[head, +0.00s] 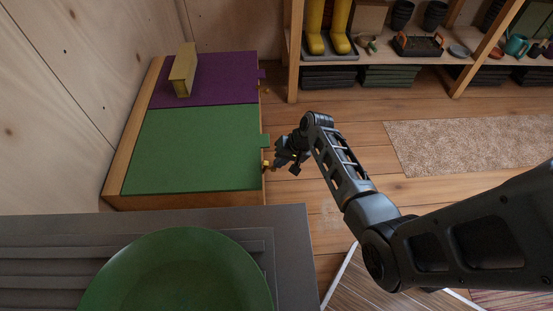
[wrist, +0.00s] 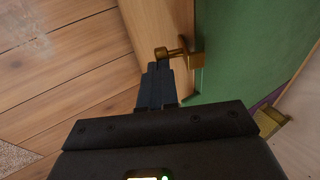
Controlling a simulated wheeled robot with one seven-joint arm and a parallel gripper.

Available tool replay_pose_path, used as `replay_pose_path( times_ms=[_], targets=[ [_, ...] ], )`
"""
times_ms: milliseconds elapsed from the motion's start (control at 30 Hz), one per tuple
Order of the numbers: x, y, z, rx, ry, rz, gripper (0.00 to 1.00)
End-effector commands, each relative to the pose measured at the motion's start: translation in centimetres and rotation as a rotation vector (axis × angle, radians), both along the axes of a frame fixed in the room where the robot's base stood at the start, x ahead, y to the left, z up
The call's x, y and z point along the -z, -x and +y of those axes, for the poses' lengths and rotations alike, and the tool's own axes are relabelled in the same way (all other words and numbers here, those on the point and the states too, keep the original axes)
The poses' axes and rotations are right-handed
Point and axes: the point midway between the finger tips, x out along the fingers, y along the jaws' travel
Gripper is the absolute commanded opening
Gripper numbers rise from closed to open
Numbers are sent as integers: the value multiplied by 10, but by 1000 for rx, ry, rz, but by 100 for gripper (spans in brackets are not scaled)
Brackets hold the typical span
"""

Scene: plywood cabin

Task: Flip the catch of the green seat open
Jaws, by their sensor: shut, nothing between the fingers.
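The green seat (head: 190,150) is a flat green lid on a wooden bench, with a small green tab at its right edge. Its brass catch (head: 267,167) sits at the bench's front edge; in the wrist view the catch (wrist: 178,53) shows a rounded knob on a short arm and a plate against the green lid's edge. My gripper (head: 279,161) is beside the catch, on the floor side. In the wrist view my gripper's fingers (wrist: 157,72) are together and empty, with their tips right by the knob. I cannot tell whether they touch it.
A purple seat (head: 220,92) adjoins the green one, with a yellow block (head: 184,70) on it. A dark slatted surface with a green bowl (head: 180,275) is nearest. Shelves stand behind; open floor lies right.

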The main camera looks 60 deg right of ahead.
Motion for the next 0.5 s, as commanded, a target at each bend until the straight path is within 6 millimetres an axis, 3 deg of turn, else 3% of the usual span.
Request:
replay_pose_path(
  times_ms=[500],
  targets=[
    [35, 12, -10, 2, -277, -354, 0]
  ],
)
